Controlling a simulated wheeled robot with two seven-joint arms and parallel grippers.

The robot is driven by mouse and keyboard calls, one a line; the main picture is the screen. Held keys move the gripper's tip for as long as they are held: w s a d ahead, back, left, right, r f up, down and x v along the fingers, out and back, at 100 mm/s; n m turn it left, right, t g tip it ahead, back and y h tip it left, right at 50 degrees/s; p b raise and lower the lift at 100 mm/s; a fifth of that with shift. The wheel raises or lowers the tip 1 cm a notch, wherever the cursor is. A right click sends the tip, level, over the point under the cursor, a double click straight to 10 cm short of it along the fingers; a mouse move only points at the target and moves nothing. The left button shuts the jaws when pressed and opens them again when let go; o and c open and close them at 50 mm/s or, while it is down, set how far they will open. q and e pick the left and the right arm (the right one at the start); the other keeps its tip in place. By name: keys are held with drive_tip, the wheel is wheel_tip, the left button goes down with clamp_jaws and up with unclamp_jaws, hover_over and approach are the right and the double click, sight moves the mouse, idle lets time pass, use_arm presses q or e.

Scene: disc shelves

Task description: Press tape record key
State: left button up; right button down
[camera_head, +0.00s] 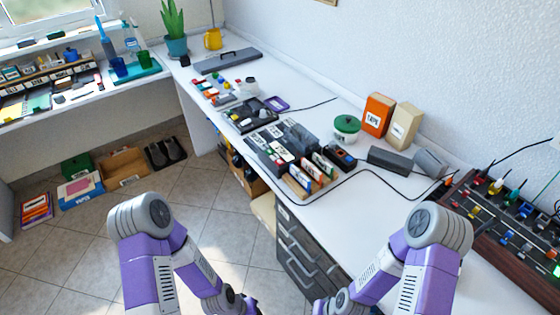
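A dark grey device with a lidded top and pale keys or labels (283,140) sits on the white desk in the middle of the view. A flatter black device (249,115) lies just behind it. Either may be the tape recorder; the record key is too small to pick out. My two purple and grey arms come up from the bottom left and bottom right and bend down towards the bottom middle. Both grippers are below the picture edge, well short of the desk devices.
A long cable runs across the white desk (400,215). An orange box (377,115), a green-lidded tub (346,127) and a mixing panel (510,225) stand to the right. Grey drawers (300,255) are below the desk front. The tiled floor between the arms is clear.

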use_arm(q)
clamp_jaws()
idle(1.8)
